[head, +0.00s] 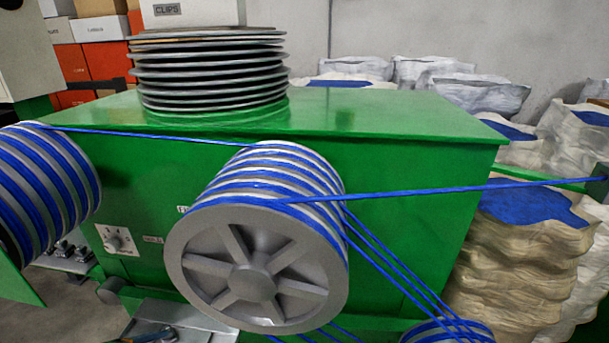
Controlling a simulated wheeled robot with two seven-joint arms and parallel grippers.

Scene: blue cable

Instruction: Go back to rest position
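The blue cable (420,191) is wound around a grey spoked pulley (250,265) on the front of a green machine (400,225). One run of it goes left to a second wound drum (45,185), and another goes right to the picture's edge. Several strands slant down to a lower pulley (447,332) at the bottom right. Neither of my grippers shows in the head view, so their state cannot be seen.
A stack of grey discs (212,70) stands on the machine's top. Pale sacks (520,260) with blue contents are piled at the right. Orange and white boxes (85,50) stand at the back left.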

